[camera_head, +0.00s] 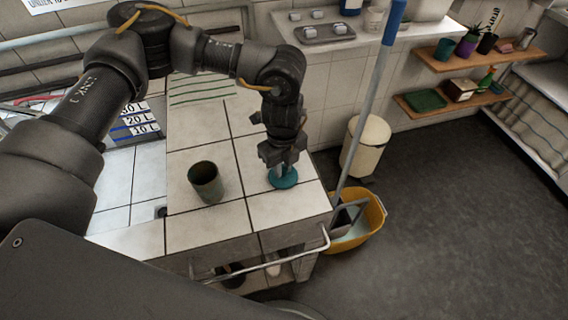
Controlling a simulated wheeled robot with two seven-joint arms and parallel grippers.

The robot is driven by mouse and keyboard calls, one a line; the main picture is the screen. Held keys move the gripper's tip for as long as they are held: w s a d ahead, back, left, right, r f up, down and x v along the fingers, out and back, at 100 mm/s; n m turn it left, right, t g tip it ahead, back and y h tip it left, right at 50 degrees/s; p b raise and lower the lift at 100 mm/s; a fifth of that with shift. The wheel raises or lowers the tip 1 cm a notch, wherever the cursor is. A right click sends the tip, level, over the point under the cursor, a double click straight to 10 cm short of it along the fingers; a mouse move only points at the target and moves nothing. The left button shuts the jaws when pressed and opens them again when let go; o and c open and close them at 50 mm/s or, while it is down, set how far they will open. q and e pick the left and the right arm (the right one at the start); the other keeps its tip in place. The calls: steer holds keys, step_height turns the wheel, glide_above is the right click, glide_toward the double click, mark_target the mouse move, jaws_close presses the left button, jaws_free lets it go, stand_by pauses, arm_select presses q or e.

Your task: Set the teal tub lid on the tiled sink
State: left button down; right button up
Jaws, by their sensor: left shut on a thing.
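The teal tub lid (284,180) is a round disc with a raised middle at the right part of the tiled sink top (221,220). My left gripper (281,163) points down from above and is shut on the lid's raised middle. The lid is at or just above the white tiles; I cannot tell whether it touches them. The gripper hides part of its top. My right gripper is not in view.
A dark green cup (206,182) stands on the tiles left of the lid. A yellow mop bucket (357,222) with a blue-handled mop (373,95) stands on the floor right of the sink. A cream bin (366,147) is behind it. Bare tiles lie around the lid.

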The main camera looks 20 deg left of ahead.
mark_target(283, 169)
arm_select(q)
steer(key=shift+f, duration=0.2)
steer(key=c, duration=1.3)
jaws_free()
steer(key=shift+c, duration=0.2)
steer(key=shift+r, duration=0.55)
step_height(283, 169, up, 11)
steer(key=shift+r+b, duration=0.2)
steer(key=shift+b, duration=0.6)
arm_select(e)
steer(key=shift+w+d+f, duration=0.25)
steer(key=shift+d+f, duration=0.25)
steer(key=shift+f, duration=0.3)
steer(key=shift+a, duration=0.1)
